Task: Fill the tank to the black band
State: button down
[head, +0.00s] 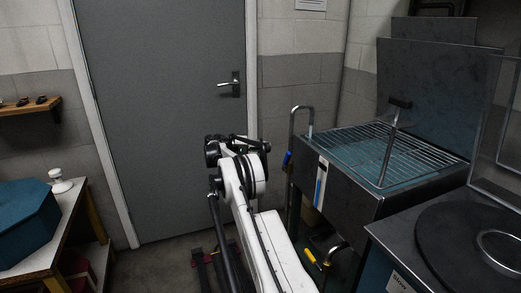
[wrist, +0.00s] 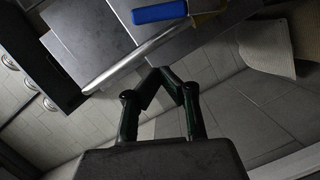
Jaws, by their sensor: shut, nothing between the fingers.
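The tank (head: 345,190) is a dark metal box with a wire grate (head: 375,150) on top, at the right in the head view. A blue valve handle (head: 287,158) hangs by a bent metal pipe (head: 302,110) at the tank's left. In the wrist view, my gripper (wrist: 168,72) is shut and empty, its fingertips together. The blue handle (wrist: 160,13) and a brass-coloured fitting (wrist: 205,18) lie beyond the fingertips, apart from them in the picture.
A yellow handle (head: 311,255) is low under the tank. A bench with a round dark plate (head: 450,245) stands at the right front. A table with a blue box (head: 25,222) is at the left. A grey door (head: 160,110) stands behind my arm.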

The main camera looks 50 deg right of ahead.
aim_at(286, 162)
jog(key=s+d+f+b, duration=0.2)
jog(key=s, duration=0.4)
jog(key=shift+s+d, duration=0.2)
jog(key=shift+s, duration=0.2)
jog(key=shift+f, duration=0.1)
